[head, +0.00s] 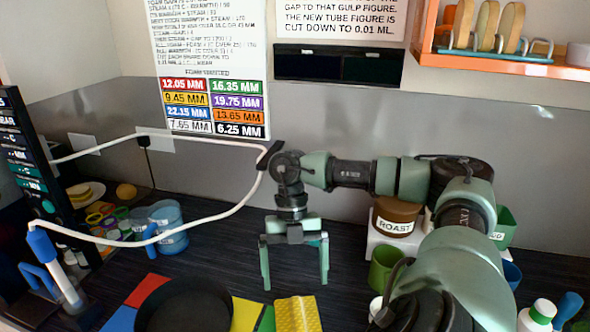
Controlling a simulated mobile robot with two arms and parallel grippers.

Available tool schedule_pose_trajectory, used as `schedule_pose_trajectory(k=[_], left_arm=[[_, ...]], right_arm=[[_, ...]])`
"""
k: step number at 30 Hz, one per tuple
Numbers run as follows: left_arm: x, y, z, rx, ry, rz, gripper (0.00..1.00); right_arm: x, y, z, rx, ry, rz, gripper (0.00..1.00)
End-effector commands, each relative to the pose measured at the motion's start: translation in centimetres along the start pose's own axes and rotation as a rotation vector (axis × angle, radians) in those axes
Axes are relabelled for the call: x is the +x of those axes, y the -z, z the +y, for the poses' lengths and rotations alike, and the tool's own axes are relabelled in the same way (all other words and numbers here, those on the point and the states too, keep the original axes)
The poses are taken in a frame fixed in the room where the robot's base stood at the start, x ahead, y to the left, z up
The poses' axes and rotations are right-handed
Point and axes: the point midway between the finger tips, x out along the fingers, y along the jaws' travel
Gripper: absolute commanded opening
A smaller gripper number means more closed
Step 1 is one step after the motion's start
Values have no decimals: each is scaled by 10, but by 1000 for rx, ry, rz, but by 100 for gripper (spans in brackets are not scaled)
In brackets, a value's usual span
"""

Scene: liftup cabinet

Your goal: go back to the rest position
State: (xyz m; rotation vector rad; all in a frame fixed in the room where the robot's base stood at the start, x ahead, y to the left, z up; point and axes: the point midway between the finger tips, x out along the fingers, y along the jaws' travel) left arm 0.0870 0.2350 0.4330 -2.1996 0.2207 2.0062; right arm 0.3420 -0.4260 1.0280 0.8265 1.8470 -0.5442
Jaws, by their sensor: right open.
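My right gripper (295,284) hangs pointing down in the middle of the head view, above the dark counter (345,255). Its two fingers are spread wide apart, with nothing held between them. Its arm comes in from the lower right and bends across to the middle. My left gripper is not in view. A yellow textured block (297,315) lies at the bottom edge, below the gripper in the picture.
A dark round pan (185,306) sits on a coloured board at the front. Blue cups (168,222) and a white cable (215,215) are at left. A ROAST canister (396,222) and green cup (384,268) stand right, partly behind my arm. An orange shelf (500,62) hangs upper right.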

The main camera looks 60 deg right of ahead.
Motion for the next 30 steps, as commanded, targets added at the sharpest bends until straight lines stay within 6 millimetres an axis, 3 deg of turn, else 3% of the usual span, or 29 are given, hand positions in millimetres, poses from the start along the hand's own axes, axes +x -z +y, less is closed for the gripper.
schedule_pose_trajectory(k=[7,24,27,30], left_arm=[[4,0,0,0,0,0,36],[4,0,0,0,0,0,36],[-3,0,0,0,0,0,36],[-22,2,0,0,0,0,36]], right_arm=[[-20,0,0,0,0,0,100],[-20,0,0,0,1,0,100],[-27,3,0,0,1,0,100],[-44,10,0,0,1,0,100]])
